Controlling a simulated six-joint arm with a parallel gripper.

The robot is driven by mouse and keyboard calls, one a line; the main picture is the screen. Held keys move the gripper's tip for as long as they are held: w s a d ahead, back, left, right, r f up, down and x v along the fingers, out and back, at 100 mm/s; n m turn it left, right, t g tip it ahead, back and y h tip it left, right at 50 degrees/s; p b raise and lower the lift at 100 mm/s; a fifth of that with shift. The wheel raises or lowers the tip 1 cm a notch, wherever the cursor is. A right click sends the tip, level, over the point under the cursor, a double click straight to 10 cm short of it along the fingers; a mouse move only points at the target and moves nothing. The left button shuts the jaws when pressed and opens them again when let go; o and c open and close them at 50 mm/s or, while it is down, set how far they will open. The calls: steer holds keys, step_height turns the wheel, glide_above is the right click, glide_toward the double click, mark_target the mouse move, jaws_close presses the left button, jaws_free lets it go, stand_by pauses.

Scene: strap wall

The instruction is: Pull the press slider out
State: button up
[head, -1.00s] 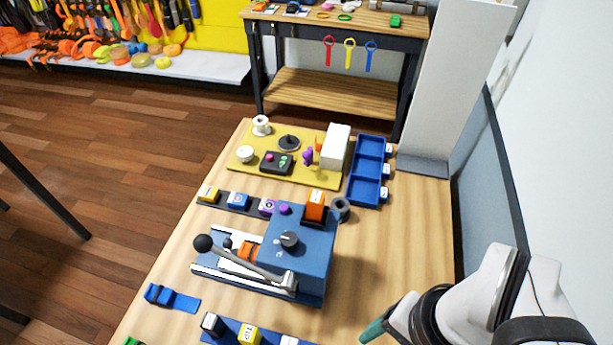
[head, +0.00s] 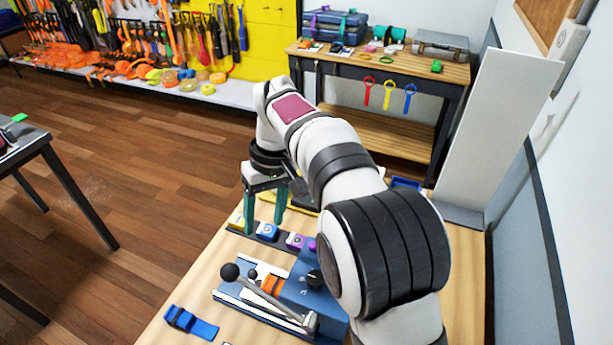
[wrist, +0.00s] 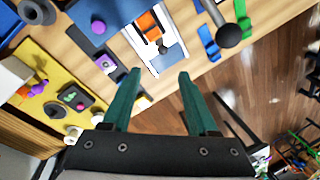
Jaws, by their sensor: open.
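The press has a blue body (head: 300,292), partly hidden behind my arm in the head view. Its lever ends in a black ball (head: 230,272) at the left. A white slider plate (wrist: 168,52) with an orange block (wrist: 149,25) lies at the press's open side; the orange block also shows in the head view (head: 271,285). My gripper (head: 264,224) is open and empty, its green fingers pointing down behind the press, near the row of small blocks. In the wrist view its fingertips (wrist: 160,74) are apart, with the slider beyond them.
A dark strip carries a blue block (head: 268,231) and a purple block (head: 295,241) near my fingers. A blue clip (head: 190,322) lies at the front left.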

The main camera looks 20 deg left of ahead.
mark_target(253, 271)
steer(key=shift+n, duration=0.3)
steer(key=s+a+f, duration=0.1)
steer(key=f, duration=0.4)
steer(key=a+f, duration=0.1)
steer(key=f, duration=0.4)
steer(key=s+a+f, duration=0.1)
steer(key=f, duration=0.5)
steer(key=shift+s+a+f, duration=0.1)
steer(key=shift+s, duration=0.2)
jaws_close()
